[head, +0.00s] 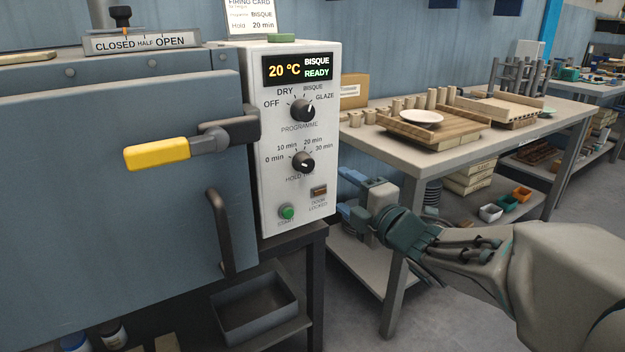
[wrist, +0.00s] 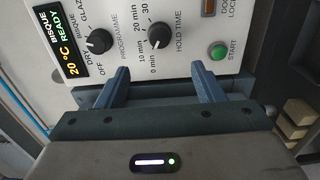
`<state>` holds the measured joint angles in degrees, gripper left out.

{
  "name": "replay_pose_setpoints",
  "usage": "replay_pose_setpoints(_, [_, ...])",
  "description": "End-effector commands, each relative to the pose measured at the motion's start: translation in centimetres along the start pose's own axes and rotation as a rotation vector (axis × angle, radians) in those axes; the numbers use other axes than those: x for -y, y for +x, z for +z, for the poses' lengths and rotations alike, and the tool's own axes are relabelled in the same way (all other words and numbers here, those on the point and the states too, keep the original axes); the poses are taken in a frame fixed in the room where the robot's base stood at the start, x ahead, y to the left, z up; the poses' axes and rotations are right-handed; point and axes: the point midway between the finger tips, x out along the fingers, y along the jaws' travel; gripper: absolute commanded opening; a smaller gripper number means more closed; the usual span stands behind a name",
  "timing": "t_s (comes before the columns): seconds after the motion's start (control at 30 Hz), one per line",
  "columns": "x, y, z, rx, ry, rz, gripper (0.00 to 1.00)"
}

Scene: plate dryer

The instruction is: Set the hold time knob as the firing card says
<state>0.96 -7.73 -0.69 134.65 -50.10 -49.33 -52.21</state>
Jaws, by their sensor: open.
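The hold time knob (head: 303,162) is a round black knob on the white control panel (head: 265,195), below the programme knob (head: 303,111). Its scale reads 0, 10, 20 and 30 min. The firing card (head: 250,17), cut off at the top, reads BISQUE and Hold 20 min. My gripper (head: 343,191) is open and empty, to the right of the panel. In the wrist view its blue fingers (wrist: 160,75) are apart and point at the panel.
The display (head: 297,69) reads 20 °C, BISQUE, READY. A green start button (head: 287,212) and door locked lamp (head: 319,193) sit below the knob. A yellow-handled latch (head: 157,154) projects at the left. A worktable (head: 400,152) with boards stands behind my gripper.

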Motion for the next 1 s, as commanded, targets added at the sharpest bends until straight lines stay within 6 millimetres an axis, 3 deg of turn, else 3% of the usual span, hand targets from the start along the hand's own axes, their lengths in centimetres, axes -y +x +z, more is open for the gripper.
replay_pose_setpoints(0.17, [0.1,1.7,-0.1,-0.006,-0.004,0.002,0.62])
replay_pose_setpoints(0.5, [0.2,8.8,-0.2,-0.006,0.0,0.001,0.62])
replay_pose_setpoints(0.7, [0.1,12.1,-0.1,-0.004,0.0,0.002,0.62])
replay_pose_setpoints(1.0, [-0.1,13.8,-0.1,-0.003,-0.001,0.002,0.62])
